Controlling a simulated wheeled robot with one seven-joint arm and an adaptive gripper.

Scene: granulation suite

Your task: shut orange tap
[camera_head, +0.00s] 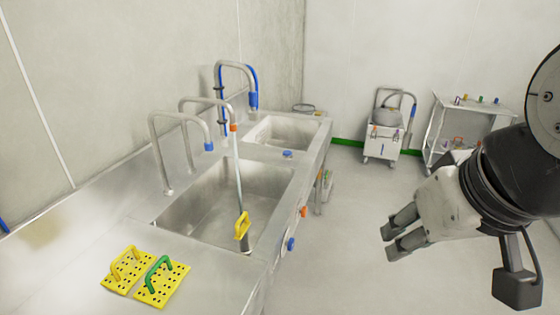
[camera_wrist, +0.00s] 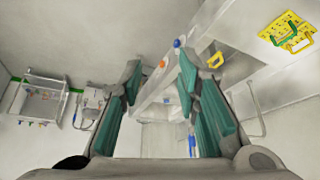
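The sink's front face carries an orange tap knob (camera_head: 304,212) and, nearer to me, a blue knob (camera_head: 291,244). The orange-tipped spout (camera_head: 233,127) stands over the large basin (camera_head: 210,205); a pale thin column, apparently running water, drops from it. My gripper (camera_head: 396,232) is to the right of the sink, well apart from the knobs, over open floor. In the wrist view my gripper (camera_wrist: 160,66) is open, nothing between its fingers; the orange knob (camera_wrist: 162,64) and blue knob (camera_wrist: 177,43) show beyond the gap.
A yellow-handled thing (camera_head: 242,226) stands in the basin. Two yellow perforated plates (camera_head: 162,284) lie on the near counter. A wheeled white unit (camera_head: 384,138) and a cart (camera_head: 470,105) stand at the back. The floor (camera_head: 345,225) between sink and gripper is clear.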

